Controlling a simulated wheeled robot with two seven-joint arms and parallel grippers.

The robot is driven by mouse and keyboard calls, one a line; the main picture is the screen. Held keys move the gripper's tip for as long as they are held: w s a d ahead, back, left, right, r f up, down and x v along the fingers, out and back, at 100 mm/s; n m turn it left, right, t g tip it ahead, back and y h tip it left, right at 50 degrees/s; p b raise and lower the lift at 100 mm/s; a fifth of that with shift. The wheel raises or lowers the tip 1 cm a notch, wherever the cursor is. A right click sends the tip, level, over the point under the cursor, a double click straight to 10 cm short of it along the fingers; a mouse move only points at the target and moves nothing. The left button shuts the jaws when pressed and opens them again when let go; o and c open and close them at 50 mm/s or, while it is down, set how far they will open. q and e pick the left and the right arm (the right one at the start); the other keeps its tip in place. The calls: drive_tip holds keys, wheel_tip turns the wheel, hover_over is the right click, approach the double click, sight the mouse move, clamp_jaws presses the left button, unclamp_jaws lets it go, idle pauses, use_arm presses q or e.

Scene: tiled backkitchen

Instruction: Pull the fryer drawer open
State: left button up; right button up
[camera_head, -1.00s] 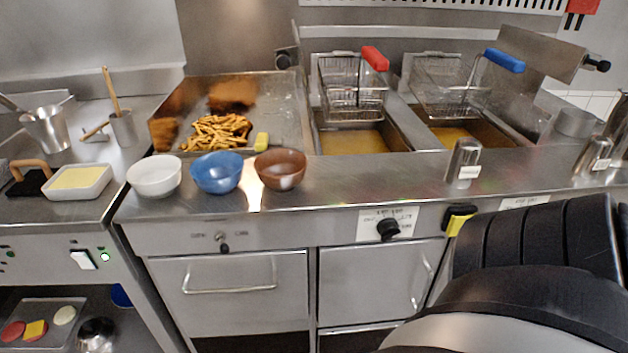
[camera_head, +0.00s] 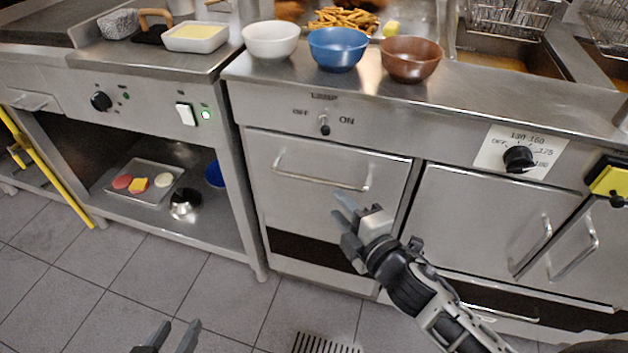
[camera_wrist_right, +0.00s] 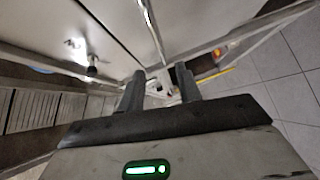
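The fryer drawer (camera_head: 318,205) is a steel front panel below the OFF/ON switch, and it sits shut in the cabinet. Its bar handle (camera_head: 318,182) runs across the upper part of the panel. My right gripper (camera_head: 340,208) is in front of the drawer, just below and beside the handle's right end, not around it. In the right wrist view my right gripper (camera_wrist_right: 160,74) is open with a gap between its fingers, and a bar handle (camera_wrist_right: 152,30) shows beyond them. My left gripper (camera_head: 174,330) is low at the bottom edge, open and empty, over the floor.
White (camera_head: 271,40), blue (camera_head: 338,48) and brown (camera_head: 410,58) bowls stand on the counter above. A cabinet door (camera_head: 485,220) with a vertical handle is to the right. An open shelf with a tray (camera_head: 120,195) is at left. The tiled floor (camera_head: 130,290) in front is clear.

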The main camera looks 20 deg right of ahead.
sight(316, 182)
drive_tip(key=b+x, duration=0.1)
drive_tip(key=x, duration=1)
drive_tip(key=shift+w, duration=0.2)
clamp_jaws()
